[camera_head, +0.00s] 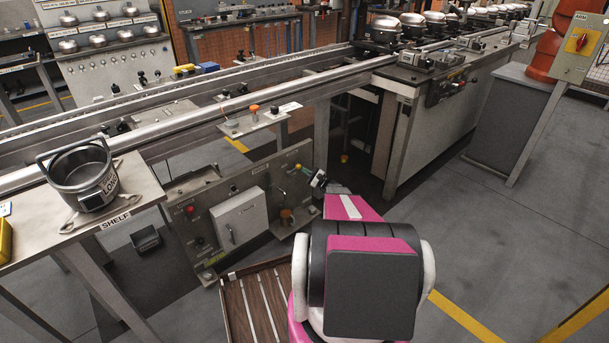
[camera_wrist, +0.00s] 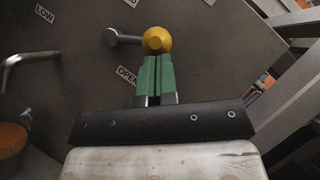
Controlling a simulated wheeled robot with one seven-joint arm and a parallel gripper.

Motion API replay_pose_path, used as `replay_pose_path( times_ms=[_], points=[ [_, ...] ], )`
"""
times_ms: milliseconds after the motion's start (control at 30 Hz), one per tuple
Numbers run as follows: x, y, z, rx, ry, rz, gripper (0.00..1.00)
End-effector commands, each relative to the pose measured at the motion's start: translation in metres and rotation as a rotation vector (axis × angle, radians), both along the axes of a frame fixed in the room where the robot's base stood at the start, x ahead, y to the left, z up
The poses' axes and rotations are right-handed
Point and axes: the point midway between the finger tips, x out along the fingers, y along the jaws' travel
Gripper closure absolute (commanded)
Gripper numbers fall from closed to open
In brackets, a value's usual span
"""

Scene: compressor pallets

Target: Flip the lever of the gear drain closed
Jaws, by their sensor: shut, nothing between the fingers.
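The gear drain lever has a grey arm (camera_wrist: 124,39) running from a round pivot at its left to a yellow knob (camera_wrist: 157,39) on the right in the wrist view. An OPEN label (camera_wrist: 127,76) is on the dark panel below the lever, partly beside my fingers. My gripper (camera_wrist: 157,60) has green fingers pressed together, with nothing between them. Its tips are right at the underside of the yellow knob in the picture; I cannot tell whether they touch. In the head view my gripper (camera_head: 303,171) is at the upper right of the grey panel (camera_head: 262,180).
A bent metal handle (camera_wrist: 30,58) sits left of my fingers, with a LOW label (camera_wrist: 45,14) above it. An orange round part (camera_wrist: 12,139) is at lower left. A grey frame (camera_wrist: 290,100) stands close on the right. A shelf with a pot (camera_head: 83,178) is at left.

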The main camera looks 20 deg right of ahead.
Motion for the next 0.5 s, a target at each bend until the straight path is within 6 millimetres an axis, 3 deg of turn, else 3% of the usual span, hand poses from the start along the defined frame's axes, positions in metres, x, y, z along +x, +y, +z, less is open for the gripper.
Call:
replay_pose_path(
  times_ms=[500],
  points=[
    [-0.004, 0.01, 0.033, -0.433, -0.157, 0.0, 1.0]
  ],
)
